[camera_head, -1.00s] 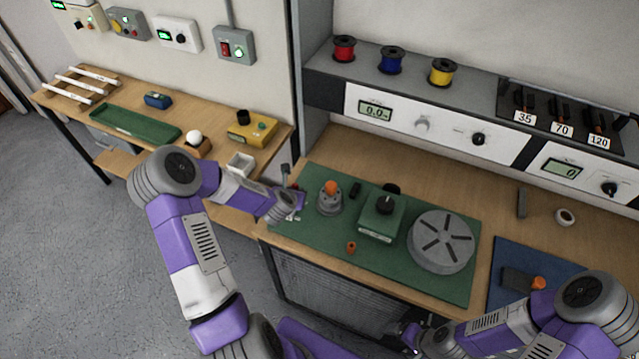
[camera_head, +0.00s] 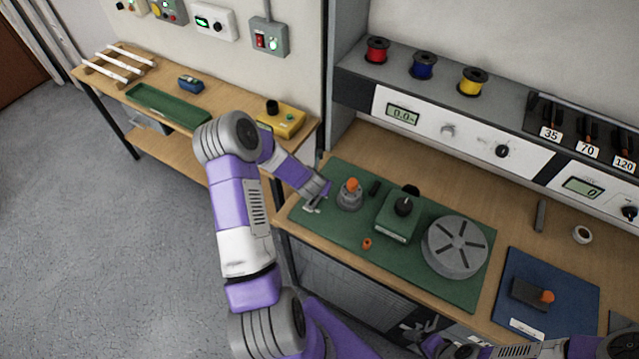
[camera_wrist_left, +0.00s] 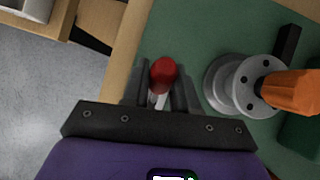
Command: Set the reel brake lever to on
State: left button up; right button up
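The reel brake lever appears to be the small lever with a red knob (camera_wrist_left: 163,74) at the left edge of the green mat. In the left wrist view it sits between the two fingers of my left gripper (camera_wrist_left: 162,90), which look closed against its sides. A pale part shows just below the knob. In the head view my left gripper (camera_head: 313,204) is over the mat's left corner and the knob is hidden. The grey reel disc (camera_head: 455,246) lies flat on the mat's right part. My right gripper (camera_head: 420,326) is low at the bench's front edge, its fingers unclear.
Right of my left gripper stands a grey post with an orange top (camera_head: 350,192). A green box with a black knob (camera_head: 398,216) and a small orange piece (camera_head: 367,243) are on the green mat (camera_head: 330,226). A blue mat (camera_head: 575,295) lies at right.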

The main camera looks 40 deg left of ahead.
pick_arm(q)
jog(key=o, duration=0.3)
jog(key=shift+v, duration=3.75)
